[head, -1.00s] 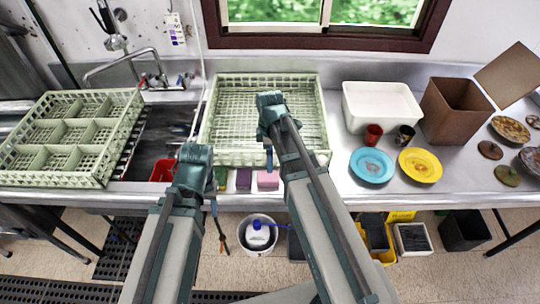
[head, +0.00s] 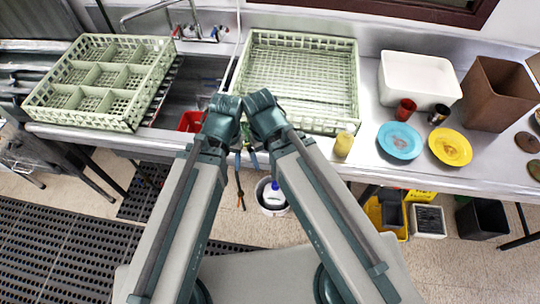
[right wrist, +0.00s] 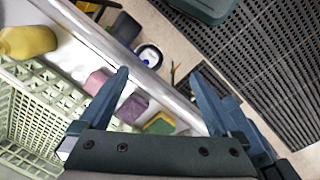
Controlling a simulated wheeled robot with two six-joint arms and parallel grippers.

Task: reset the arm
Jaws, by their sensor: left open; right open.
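My left gripper (head: 238,160) hangs down from the left arm's bent end in the head view, just in front of the counter's front edge. My right gripper (head: 254,158) hangs close beside it, largely hidden by its own arm. In the right wrist view the right gripper (right wrist: 160,88) has its two fingers wide apart with nothing gripped between them. Beyond the fingers are a pink sponge (right wrist: 96,82), a purple sponge (right wrist: 132,108) and a green-yellow sponge (right wrist: 160,124). The left gripper's fingers are small in the head view, and I see nothing held in them.
A green rack (head: 351,75) and a yellow bottle (head: 344,142) are on the counter. A compartment rack (head: 130,119) lies left of the sink. A blue plate (head: 399,141), yellow plate (head: 450,148) and white tub (head: 420,78) are right. A white bucket (head: 272,205) is on the floor.

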